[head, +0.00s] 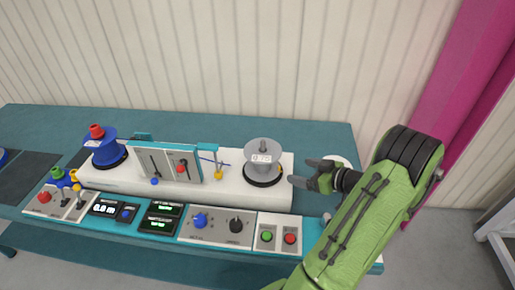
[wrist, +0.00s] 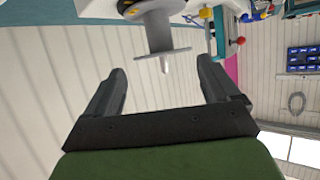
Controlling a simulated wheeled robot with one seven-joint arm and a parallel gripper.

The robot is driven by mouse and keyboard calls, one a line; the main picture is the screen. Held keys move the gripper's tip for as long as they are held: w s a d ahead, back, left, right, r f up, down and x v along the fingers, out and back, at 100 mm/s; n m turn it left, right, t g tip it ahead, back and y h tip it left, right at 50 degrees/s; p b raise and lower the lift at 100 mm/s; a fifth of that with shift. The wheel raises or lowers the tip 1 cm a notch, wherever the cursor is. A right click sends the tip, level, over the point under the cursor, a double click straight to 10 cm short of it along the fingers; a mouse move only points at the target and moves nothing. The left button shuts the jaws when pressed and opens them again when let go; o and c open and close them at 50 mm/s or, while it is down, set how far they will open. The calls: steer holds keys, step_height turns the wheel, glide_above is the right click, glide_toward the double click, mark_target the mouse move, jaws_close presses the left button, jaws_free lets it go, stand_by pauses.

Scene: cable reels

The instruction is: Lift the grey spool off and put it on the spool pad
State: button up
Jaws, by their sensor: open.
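Dark flat panels (head: 28,172) lie at the table's left; I cannot tell whether one is the spool pad.
A blue spool with a red knob (head: 105,150) stands at the bed's left end. A grey lever panel (head: 170,166) with a teal frame stands between the spools. Control boxes with knobs and buttons (head: 215,225) line the front. A white round thing (head: 341,160) is partly hidden behind my gripper.

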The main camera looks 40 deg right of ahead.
mark_target(268, 171)
steer(key=x, duration=0.8)
steer(key=p+x, duration=0.1)
steer(key=x, duration=0.6)
steer(key=shift+w+d+f, duration=0.15)
steer(key=shift+w+d, duration=0.05)
steer(key=shift+w, duration=0.2)
steer(key=shift+s, duration=0.1)
steer(key=shift+c, duration=0.4)
jaws_close()
steer(key=shift+r, duration=0.2)
step_height(268, 171, up, 18)
steer(key=p, duration=0.1)
steer(key=shift+f, duration=0.2)
steer(key=shift+r+b, duration=0.1)
steer(key=shift+b, duration=0.45)
